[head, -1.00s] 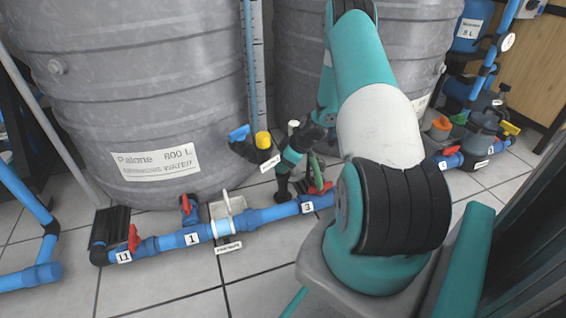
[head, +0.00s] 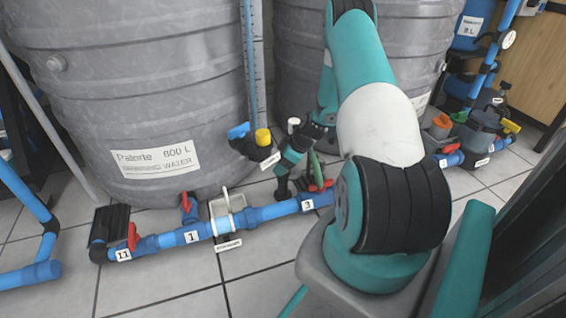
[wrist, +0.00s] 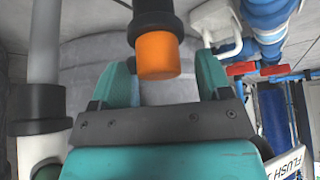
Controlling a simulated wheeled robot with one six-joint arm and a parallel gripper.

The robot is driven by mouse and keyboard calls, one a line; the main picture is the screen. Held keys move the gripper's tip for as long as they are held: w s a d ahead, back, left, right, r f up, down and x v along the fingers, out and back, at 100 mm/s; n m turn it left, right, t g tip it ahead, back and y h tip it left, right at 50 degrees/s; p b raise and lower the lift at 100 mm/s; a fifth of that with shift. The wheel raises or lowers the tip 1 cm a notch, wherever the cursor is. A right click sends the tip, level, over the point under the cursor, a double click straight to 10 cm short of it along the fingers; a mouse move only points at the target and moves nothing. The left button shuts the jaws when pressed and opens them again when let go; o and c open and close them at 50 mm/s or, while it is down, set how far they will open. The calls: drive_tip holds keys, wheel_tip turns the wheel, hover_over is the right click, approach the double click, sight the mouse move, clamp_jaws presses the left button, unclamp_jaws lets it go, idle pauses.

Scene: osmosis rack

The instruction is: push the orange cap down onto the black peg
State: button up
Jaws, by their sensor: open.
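In the wrist view the orange cap (wrist: 157,56) sits at the end of the black peg (wrist: 153,15), which enters from the top edge. Cap and peg look in line; I cannot tell how deeply the cap is seated. My gripper (wrist: 164,66) is open, with one teal finger on each side of the cap in the picture. Gaps show between cap and fingers, and the jaws hold nothing. In the head view my gripper (head: 291,160) is small and dark beside the blue pipe run, and I cannot make out the orange cap there.
A blue pipe (head: 265,213) with red valve handles runs along the floor before large grey tanks (head: 130,80). A yellow cap (head: 263,137) is left of my gripper. A grey pipe (wrist: 45,40) with a black collar stands left in the wrist view. Tiled floor in front is clear.

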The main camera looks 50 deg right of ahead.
drive_tip(key=p+v, duration=0.9)
drive_tip(key=v, duration=0.8)
drive_tip(key=shift+s+r+p, duration=0.15)
drive_tip(key=shift+r+p, duration=0.05)
drive_tip(key=shift+p, duration=0.15)
drive_tip(key=w+a+r+p, duration=0.3)
drive_tip(key=w+a+r, duration=0.3)
drive_tip(key=a+r, duration=0.3)
drive_tip(key=a+r+n+g+y+p, duration=0.2)
drive_tip(key=a+r+g+p, duration=0.15)
drive_tip(key=a+r, duration=1.55)
drive_tip(key=s+a+r+g+p, duration=0.1)
drive_tip(key=s+a+r+p, duration=0.2)
drive_tip(key=s+a+r, duration=0.55)
drive_tip(key=s+a+r+g+p, duration=0.1)
drive_tip(key=s+a+r+p, duration=0.3)
drive_tip(key=s+a, duration=0.6)
wheel_tip(320, 180, up, 38)
drive_tip(key=d+p, duration=0.1)
drive_tip(key=p, duration=3.5)
drive_tip(key=shift+d, duration=0.15)
